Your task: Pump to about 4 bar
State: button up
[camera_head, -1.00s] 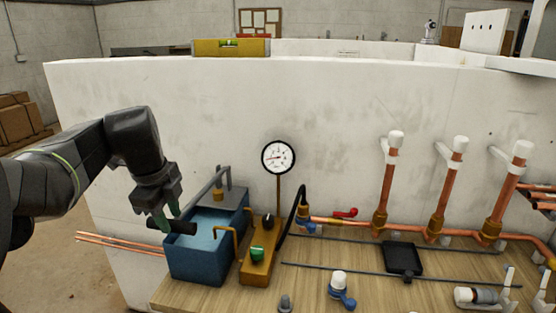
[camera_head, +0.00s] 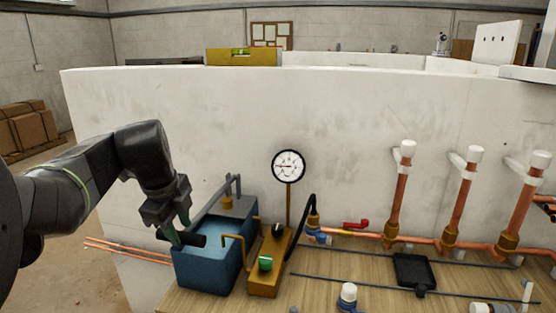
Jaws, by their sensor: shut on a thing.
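The test pump has a blue water tank (camera_head: 208,268) at the front left of the wooden bench, with water showing inside. Its grey lever (camera_head: 212,199) slopes down from the pump head to a black handle (camera_head: 196,241) low at the tank's left edge. My gripper (camera_head: 180,229) is shut on that handle, with its fingers pointing down. The round white pressure gauge (camera_head: 288,166) stands on a brass stem behind the pump. Its red needle points roughly left; the numbers are too small to read. A brass block (camera_head: 270,284) beside the tank carries a green knob (camera_head: 265,263) and a black knob (camera_head: 278,230).
A black hose (camera_head: 300,231) runs from the block to copper pipework (camera_head: 375,238) with upright white-capped tails. A red lever (camera_head: 355,224), a black tray (camera_head: 414,271) and a white-capped valve (camera_head: 348,294) are on the right. A white wall stands close behind.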

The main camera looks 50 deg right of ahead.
jog(key=shift+w+d+r+y+p, duration=0.1)
jog(key=shift+d+r+y+p, duration=0.1)
jog(key=shift+r+p, duration=0.75)
jog(key=shift+w+d+r+y+p, duration=0.1)
jog(key=shift+d+r+p, duration=0.1)
jog(key=shift+r+p, duration=0.75)
jog(key=shift+c, duration=0.3)
jog(key=shift+f, duration=0.25)
jog(key=r+p, duration=0.1)
jog(key=p, duration=0.1)
jog(key=r+p, duration=0.1)
jog(key=p, duration=0.1)
jog(key=shift+w+d+r+g+y, duration=0.1)
jog(key=shift+d+g+y, duration=0.1)
jog(key=shift+g+y, duration=0.1)
jog(key=r+p, duration=0.1)
jog(key=p, duration=0.2)
jog(key=d+r+y+p, duration=0.1)
jog(key=p, duration=0.1)
jog(key=shift+w+r+g, duration=0.25)
jog(key=shift+r+g, duration=0.05)
jog(key=shift+c, duration=0.2)
jog(key=shift+f, duration=0.1)
jog(key=shift+a+f, duration=0.1)
jog(key=shift+f, duration=0.1)
